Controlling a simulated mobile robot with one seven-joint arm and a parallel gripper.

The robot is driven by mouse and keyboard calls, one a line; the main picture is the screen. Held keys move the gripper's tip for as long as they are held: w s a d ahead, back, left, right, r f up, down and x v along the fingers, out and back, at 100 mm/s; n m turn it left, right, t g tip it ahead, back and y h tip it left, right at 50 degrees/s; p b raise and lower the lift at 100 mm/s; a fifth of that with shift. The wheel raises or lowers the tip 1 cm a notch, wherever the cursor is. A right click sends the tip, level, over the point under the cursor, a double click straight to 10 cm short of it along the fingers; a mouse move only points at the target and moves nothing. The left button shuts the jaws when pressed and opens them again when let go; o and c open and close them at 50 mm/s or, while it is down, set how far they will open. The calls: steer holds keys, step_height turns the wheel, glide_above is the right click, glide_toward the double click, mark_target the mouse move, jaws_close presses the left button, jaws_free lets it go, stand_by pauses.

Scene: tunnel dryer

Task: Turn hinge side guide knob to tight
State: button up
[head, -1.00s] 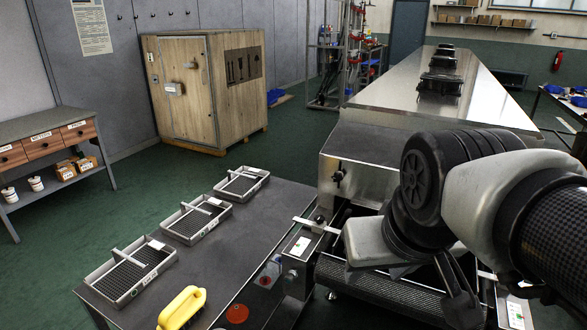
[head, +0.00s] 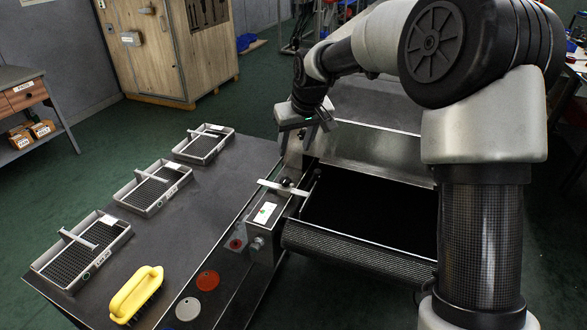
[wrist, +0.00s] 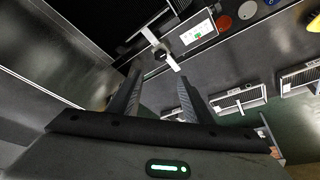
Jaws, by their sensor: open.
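A dark round knob (head: 286,182) sits on a pale crossbar (head: 296,191) at the left edge of the dryer's infeed; I take it for the guide knob. It also shows in the wrist view (wrist: 160,54), ahead of my fingertips. Its tight or loose setting cannot be read. Next to it is a metal box with a white label (head: 265,213) bearing a green mark; the label also shows in the wrist view (wrist: 198,33). My gripper (head: 300,138) is open and empty, beyond and above the knob, apart from it. In the wrist view both fingers (wrist: 159,82) point towards the crossbar.
The dark conveyor belt (head: 365,215) lies right of the knob. A grey table (head: 200,225) on the left carries several wire-bottomed trays (head: 155,187), a yellow-handled brush (head: 136,295) and red and pale discs (head: 208,280). A wooden crate cabinet (head: 170,50) stands behind.

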mark_target(285, 180)
steer(key=b+x, duration=0.1)
steer(key=x, duration=1.6)
steer(key=shift+s+f, duration=0.1)
steer(key=shift+s, duration=0.1)
steer(key=c, duration=1.1)
steer(key=shift+o, duration=0.2)
steer(key=shift+b, duration=0.35)
